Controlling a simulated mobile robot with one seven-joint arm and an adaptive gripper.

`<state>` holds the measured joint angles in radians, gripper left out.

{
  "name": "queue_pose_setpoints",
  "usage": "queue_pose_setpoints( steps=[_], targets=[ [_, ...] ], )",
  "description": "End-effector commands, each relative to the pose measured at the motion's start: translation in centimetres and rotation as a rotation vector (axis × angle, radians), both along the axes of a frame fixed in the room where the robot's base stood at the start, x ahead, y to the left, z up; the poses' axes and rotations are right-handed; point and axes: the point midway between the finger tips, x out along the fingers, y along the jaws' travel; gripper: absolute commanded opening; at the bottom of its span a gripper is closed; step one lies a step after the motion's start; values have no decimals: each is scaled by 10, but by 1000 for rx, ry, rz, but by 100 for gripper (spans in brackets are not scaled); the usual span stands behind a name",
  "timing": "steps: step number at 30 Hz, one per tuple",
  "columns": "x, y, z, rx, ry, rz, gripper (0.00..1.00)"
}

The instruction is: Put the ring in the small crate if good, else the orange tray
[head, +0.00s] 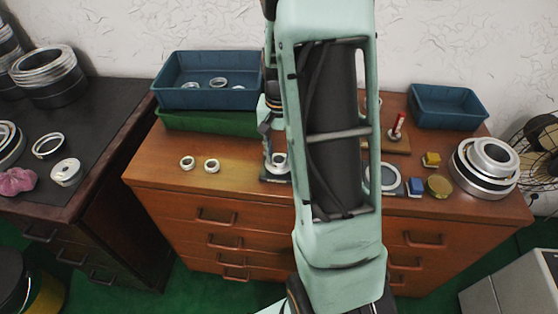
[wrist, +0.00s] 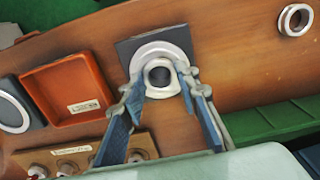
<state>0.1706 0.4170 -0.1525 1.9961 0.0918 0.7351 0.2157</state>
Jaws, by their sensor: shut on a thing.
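My gripper (wrist: 160,85) is shut on a small silver ring (wrist: 161,90) in the wrist view. The ring is over or on a wider silver disc (wrist: 150,53) on a dark square plate (wrist: 127,48); I cannot tell whether it touches it. In the head view the ring (head: 280,160) shows beside my arm. The orange tray (wrist: 37,78), square with a white label, lies left of the plate in the wrist view and is empty; my arm hides it in the head view. A small blue crate (head: 450,118) stands at the back right of the cabinet top.
Two loose rings (head: 187,162) lie on the wooden top (head: 240,178) at the left. A larger blue crate (head: 210,98) with several rings rests on a green crate (head: 205,122). A stack of large rings (head: 485,170), a brass disc (head: 439,186) and small blocks (head: 431,159) occupy the right.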

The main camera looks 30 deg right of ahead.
Motion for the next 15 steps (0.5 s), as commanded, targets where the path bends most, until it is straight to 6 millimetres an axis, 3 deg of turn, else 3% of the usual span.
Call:
queue_pose_setpoints(
  steps=[15],
  targets=[
    [1, 0, 16, -1, -1, 0, 0]
  ],
)
